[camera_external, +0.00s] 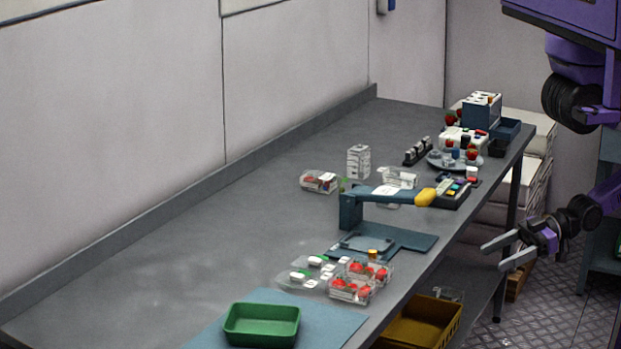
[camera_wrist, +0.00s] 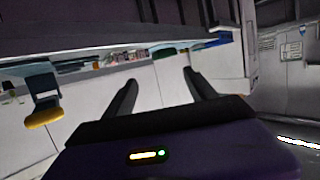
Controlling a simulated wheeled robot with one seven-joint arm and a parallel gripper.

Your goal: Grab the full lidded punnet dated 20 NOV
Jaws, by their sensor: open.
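Several clear punnets stand on the grey bench. One punnet with red berries (camera_external: 350,290) stands near the front edge, with another berry punnet (camera_external: 371,270) right behind it. A lidded punnet (camera_external: 319,181) with some red inside stands farther back, left of the white carton. Another clear punnet (camera_external: 398,178) with a white label stands right of the carton. The dates are too small to read, so I cannot tell which is 20 NOV. My gripper (camera_external: 508,252) is open and empty, off the bench's right side. Its fingers also show in the wrist view (camera_wrist: 160,88), apart from everything.
A blue press with a yellow handle (camera_external: 425,197) stands mid-bench. A green tray (camera_external: 262,325) sits on a blue mat (camera_external: 207,338). A yellow crate (camera_external: 425,322) is on the lower shelf. Racks and a round plate crowd the far end. The bench's left side is clear.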

